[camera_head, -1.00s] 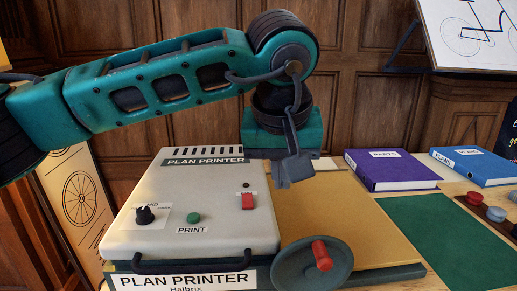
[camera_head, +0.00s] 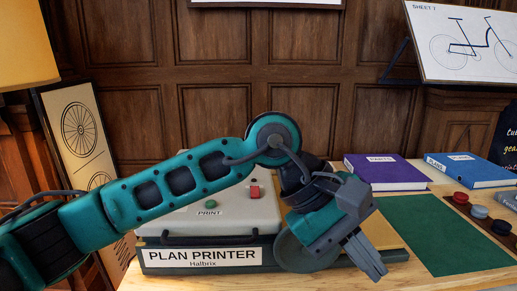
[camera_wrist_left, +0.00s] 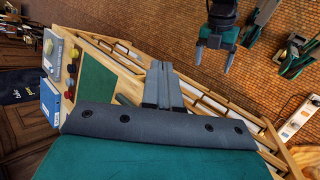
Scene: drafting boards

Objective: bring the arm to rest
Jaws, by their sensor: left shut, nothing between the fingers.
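My left arm reaches in from the left in the head view, in front of the plan printer (camera_head: 165,222). My left gripper (camera_head: 368,258) is shut and empty, its fingers together and pointing down to the right, near the table's front edge. It also shows in the left wrist view (camera_wrist_left: 162,85), with its closed fingers over the table edge. My right gripper (camera_wrist_left: 214,58) hangs over the floor at the top of the left wrist view, its fingers apart with nothing between them.
A green mat (camera_head: 445,235), a purple binder (camera_head: 385,172), a blue binder (camera_head: 470,170) and a rack of coloured knobs (camera_head: 480,212) are to the right. A power strip (camera_wrist_left: 298,118) lies on the floor.

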